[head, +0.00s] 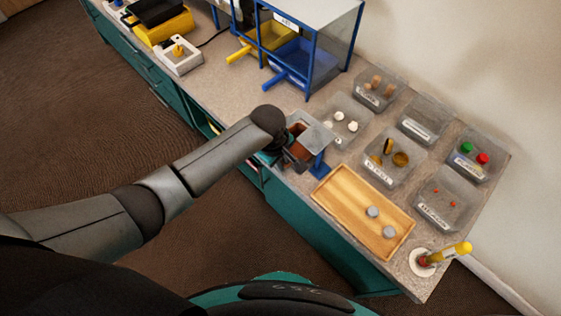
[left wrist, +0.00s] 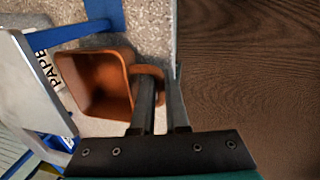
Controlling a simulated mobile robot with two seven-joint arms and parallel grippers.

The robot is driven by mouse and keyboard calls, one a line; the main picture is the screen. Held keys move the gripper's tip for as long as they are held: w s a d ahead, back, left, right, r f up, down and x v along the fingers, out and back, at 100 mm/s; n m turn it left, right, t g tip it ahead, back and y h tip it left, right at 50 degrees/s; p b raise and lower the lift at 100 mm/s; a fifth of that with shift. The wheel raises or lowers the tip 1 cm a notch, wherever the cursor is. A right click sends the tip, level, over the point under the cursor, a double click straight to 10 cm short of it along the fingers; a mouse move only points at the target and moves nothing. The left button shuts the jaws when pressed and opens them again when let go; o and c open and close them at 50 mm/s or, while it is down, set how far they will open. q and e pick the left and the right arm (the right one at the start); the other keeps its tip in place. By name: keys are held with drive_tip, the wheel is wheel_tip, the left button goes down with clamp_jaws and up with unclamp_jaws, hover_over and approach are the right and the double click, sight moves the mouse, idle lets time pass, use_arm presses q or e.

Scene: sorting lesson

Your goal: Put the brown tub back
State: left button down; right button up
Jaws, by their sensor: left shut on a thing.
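The brown tub (head: 297,151) is at the front edge of the counter, by a small blue-legged stand with a grey top (head: 313,133). My left gripper (head: 286,158) is shut on the tub's handle, and my arm partly hides the tub in the head view. In the left wrist view the tub (left wrist: 92,82) looks empty, with its loop handle at the fingers (left wrist: 162,85). The stand's grey top (left wrist: 30,80) and a partly hidden label starting "PAPE" show beside it. I cannot tell whether the tub touches the counter. My right gripper is in neither view.
A wooden tray (head: 336,204) with two grey discs lies to the right of the stand. Several clear labelled bins (head: 392,168) stand behind it. A blue-framed rack (head: 308,75) with yellow and blue drawers stands further left. A yellow-handled tool (head: 452,251) is at the right end.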

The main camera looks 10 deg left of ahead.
use_arm(q)
drive_tip(key=shift+f, duration=0.35)
idle(0.5)
drive_tip(key=c, duration=0.8)
unclamp_jaws()
drive_tip(key=shift+c, duration=0.2)
wheel_tip(320, 180, up, 15)
drive_tip(key=s+a+p, duration=0.1)
drive_tip(key=s+p, duration=0.1)
drive_tip(key=p, duration=0.4)
drive_tip(key=shift+s+a, duration=0.25)
drive_tip(key=shift+a, duration=0.15)
